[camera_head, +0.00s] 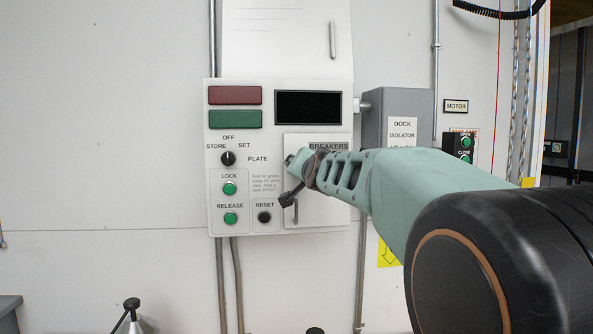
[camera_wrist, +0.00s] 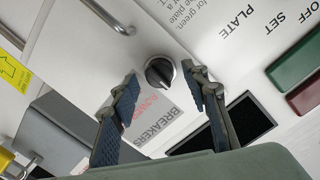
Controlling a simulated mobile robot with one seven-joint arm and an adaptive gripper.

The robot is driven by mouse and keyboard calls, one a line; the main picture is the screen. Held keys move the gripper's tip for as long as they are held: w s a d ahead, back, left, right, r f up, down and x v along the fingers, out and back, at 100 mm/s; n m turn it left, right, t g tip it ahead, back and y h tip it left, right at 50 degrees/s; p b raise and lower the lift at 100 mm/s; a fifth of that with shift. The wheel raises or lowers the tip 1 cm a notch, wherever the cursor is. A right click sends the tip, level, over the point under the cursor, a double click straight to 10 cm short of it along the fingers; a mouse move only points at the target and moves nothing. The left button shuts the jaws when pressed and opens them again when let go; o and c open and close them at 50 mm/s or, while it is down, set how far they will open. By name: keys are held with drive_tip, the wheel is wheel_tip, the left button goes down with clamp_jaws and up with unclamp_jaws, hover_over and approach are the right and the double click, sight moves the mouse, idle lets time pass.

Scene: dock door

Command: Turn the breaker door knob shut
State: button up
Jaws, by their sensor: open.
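The breaker door (camera_head: 318,217) is a pale panel labelled BREAKERS at the lower right of the control box; it lies about flush with the box. Its round black knob (camera_wrist: 160,72), with a raised grip bar and metal rim, shows in the wrist view; in the head view my arm hides it. My gripper (camera_wrist: 160,82) is open, with one finger on each side of the knob. A gap shows between each fingertip and the knob. In the head view my gripper (camera_head: 292,178) is in front of the door's left part. A slim metal handle (camera_wrist: 110,16) is on the door.
The control box carries a red panel (camera_head: 235,95), a green panel (camera_head: 235,119), a dark screen (camera_head: 308,107), a selector knob (camera_head: 228,158) and green LOCK (camera_head: 229,188) and RELEASE (camera_head: 230,218) buttons. A black RESET button (camera_head: 264,217) is close to my gripper. A grey isolator box (camera_head: 375,115) stands right.

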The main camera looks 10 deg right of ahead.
drive_tip(key=shift+r, duration=0.1)
wheel_tip(320, 180, up, 10)
drive_tip(key=shift+f, duration=0.1)
idle(0.5)
idle(0.4)
